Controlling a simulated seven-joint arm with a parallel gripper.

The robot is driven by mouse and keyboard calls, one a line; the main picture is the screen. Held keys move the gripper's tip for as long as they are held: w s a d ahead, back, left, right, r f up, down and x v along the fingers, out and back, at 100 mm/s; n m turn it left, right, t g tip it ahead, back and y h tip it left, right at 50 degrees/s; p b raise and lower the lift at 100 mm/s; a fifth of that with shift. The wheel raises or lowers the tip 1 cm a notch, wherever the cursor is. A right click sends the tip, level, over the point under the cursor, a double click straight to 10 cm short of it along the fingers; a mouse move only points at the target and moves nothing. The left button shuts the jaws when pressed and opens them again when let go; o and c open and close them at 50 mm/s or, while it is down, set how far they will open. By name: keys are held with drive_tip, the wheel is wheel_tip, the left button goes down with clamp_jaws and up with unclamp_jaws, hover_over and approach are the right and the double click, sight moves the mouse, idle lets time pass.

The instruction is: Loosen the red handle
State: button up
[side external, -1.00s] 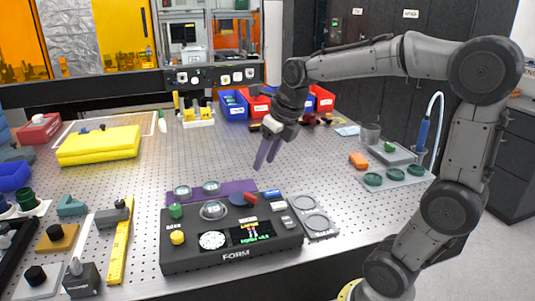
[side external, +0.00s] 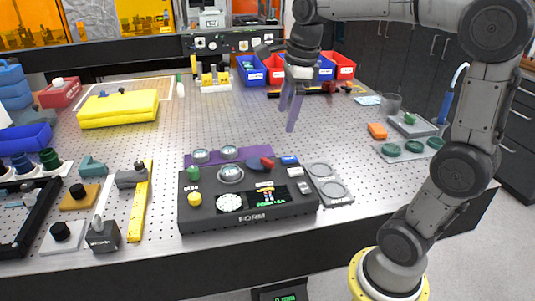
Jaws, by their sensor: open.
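The red handle (side external: 267,163) is a small red lever on top of the dark box marked FORM (side external: 250,218), near its back edge and right of the round glass-topped stage (side external: 231,174). My gripper (side external: 291,115) is open and empty, with its purple fingers pointing down. It hangs above the table, behind and to the right of the red handle, clear of it. How the handle joins the box is too small to tell.
A green knob (side external: 194,173) and a yellow knob (side external: 195,199) are on the box's left side. A grey tray with round recesses (side external: 337,201) stands right of it. A yellow case (side external: 118,110) lies at left. The perforated table behind the box is mostly clear.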

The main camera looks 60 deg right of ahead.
sight(266, 160)
drive_tip(key=w+f+n+g, duration=0.2)
drive_tip(key=w+n+g, duration=0.1)
drive_tip(key=w+n, duration=0.35)
drive_tip(key=shift+n, duration=0.45)
drive_tip(key=f, duration=1.3)
drive_tip(key=shift+s+d, duration=0.25)
drive_tip(key=shift+d, duration=0.1)
clamp_jaws()
drive_tip(key=shift+r, duration=0.1)
